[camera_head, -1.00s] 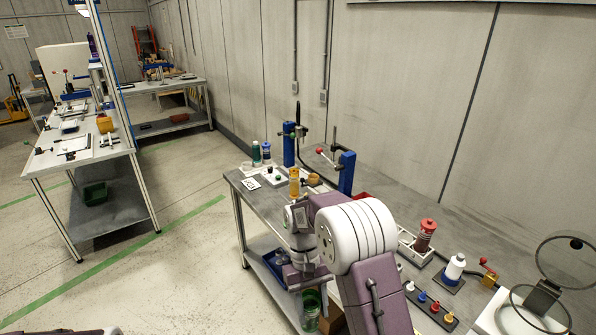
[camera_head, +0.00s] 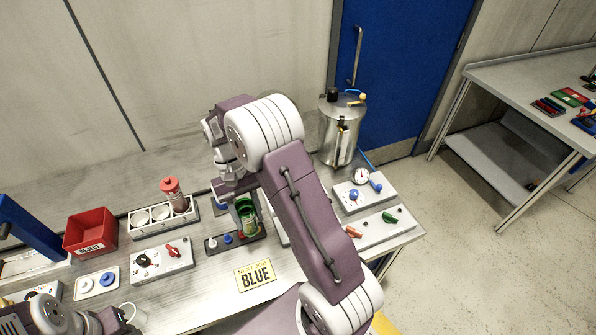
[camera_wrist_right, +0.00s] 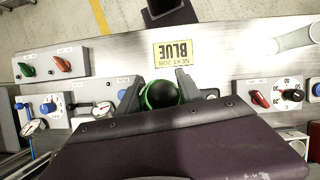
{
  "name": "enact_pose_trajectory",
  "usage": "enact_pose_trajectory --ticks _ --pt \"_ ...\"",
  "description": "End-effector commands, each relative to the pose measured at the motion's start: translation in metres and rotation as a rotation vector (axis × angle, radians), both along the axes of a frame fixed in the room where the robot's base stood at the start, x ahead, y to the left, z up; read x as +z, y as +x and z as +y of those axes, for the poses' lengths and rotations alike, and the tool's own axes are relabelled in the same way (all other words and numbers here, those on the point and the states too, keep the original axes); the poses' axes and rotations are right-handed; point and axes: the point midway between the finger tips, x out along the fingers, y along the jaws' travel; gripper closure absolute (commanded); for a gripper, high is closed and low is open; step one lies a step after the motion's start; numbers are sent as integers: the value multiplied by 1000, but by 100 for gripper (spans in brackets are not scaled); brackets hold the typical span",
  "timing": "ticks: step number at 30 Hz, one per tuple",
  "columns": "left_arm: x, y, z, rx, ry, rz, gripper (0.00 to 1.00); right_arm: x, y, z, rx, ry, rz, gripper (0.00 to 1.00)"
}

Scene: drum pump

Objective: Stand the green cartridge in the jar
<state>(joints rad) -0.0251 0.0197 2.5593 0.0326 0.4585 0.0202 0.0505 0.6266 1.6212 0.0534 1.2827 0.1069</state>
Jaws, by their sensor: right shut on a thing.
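My right gripper (camera_head: 236,192) is shut on the green cartridge (camera_head: 247,217), held roughly upright over the bench behind the yellow sign. In the right wrist view the cartridge (camera_wrist_right: 161,94) shows end-on as a black round top with a green rim, between the two fingers of the right gripper (camera_wrist_right: 159,90). I cannot tell whether its lower end touches anything. I cannot make out a jar for certain. My left gripper (camera_head: 118,318) shows only in part at the lower left, and its jaws are unclear.
A white rack (camera_head: 150,228) with round openings and a red-capped bottle (camera_head: 174,194) stands left of the cartridge. Also on the bench are a red reject bin (camera_head: 90,232), a knob panel (camera_head: 163,262), a yellow BLUE sign (camera_head: 256,276) and a gauge panel (camera_head: 366,190). A steel pot (camera_head: 341,132) stands behind.

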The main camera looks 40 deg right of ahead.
Motion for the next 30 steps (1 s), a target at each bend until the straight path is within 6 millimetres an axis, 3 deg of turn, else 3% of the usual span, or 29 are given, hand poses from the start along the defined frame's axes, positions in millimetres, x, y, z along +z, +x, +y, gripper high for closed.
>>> enact_pose_trajectory --ticks 8,18,23,30 --pt "12 0 0 0 0 1 57 19 60 -33 -908 -5 -2 100" --pt "22 0 0 0 0 0 57 58 127 -92 -2051 -16 -6 100" --pt "16 0 0 0 0 0 57 64 145 -129 -2448 -22 -7 100" --pt "-13 0 0 0 0 0 57 48 144 -212 -2881 -32 -6 100"
